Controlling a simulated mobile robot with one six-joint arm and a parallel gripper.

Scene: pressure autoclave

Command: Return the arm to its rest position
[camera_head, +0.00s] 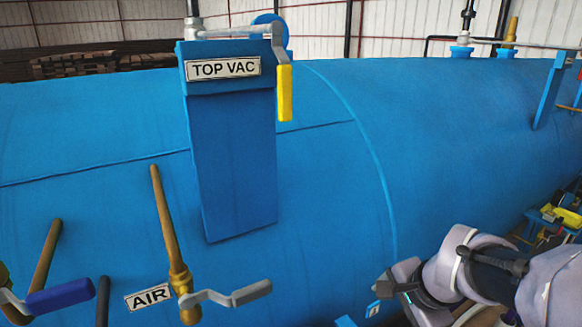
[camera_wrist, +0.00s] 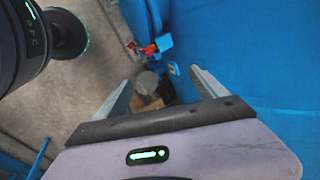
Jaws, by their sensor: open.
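My gripper (camera_wrist: 165,88) shows in the wrist view with its two fingers spread wide apart and nothing between them. It points down past the side of the blue autoclave tank toward the floor. In the head view my arm is folded at the lower right, in front of the tank's side; the fingertips are not clear there. The blue tank (camera_head: 330,190) fills most of the head view, and its wall (camera_wrist: 245,50) is close to the right finger in the wrist view.
A blue TOP VAC post (camera_head: 235,150) has a yellow-handled lever (camera_head: 285,92). An AIR valve (camera_head: 235,293) with a grey handle and a blue-handled lever (camera_head: 60,297) stand at lower left. Red-handled fittings (camera_wrist: 150,48) and bare grey floor (camera_wrist: 80,90) lie below my gripper.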

